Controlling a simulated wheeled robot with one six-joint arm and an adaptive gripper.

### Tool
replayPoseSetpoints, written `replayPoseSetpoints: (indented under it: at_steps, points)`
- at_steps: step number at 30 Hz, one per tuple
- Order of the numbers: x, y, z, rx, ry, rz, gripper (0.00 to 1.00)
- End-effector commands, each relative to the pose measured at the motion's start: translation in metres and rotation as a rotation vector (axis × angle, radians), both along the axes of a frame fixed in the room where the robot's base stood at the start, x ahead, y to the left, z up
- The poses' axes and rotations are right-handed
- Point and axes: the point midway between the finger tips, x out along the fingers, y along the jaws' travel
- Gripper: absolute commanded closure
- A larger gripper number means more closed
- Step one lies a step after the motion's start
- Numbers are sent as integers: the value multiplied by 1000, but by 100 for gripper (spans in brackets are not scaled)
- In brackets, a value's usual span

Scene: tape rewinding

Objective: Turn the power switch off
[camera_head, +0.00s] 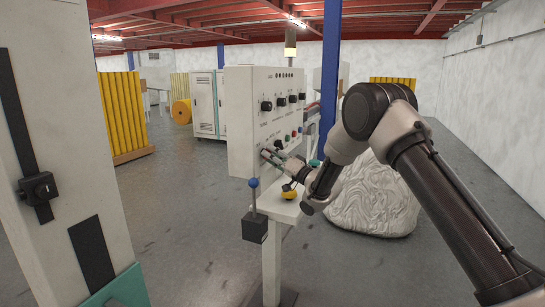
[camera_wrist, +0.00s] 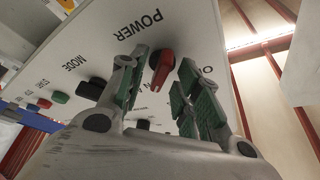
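The power switch is a red rotary knob (camera_wrist: 162,70) below the word POWER on the white control panel (camera_head: 247,115). In the wrist view it sits between the tips of my gripper (camera_wrist: 161,75), with one green-padded finger on each side. Gaps show between the knob and both fingers, so the gripper is open. In the head view my gripper (camera_head: 268,156) is at the lower left of the panel's face, and the knob cannot be made out there.
Black knobs (camera_head: 280,102) and small coloured buttons sit higher and to the right on the panel. A blue-topped lever (camera_head: 253,183) and a yellow button (camera_head: 289,193) stand just below my gripper. A wrapped roll (camera_head: 375,205) is behind my arm. Open floor lies to the left.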

Motion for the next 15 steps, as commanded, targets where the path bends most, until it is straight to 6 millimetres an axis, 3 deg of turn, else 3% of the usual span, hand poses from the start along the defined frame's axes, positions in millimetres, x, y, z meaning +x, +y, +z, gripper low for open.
replayPoseSetpoints:
  at_steps: [6,12,15]
  points:
    - [0,0,0,0,1,-1,67]
    - [0,0,0,0,1,-1,100]
    - [0,0,0,-1,1,-1,100]
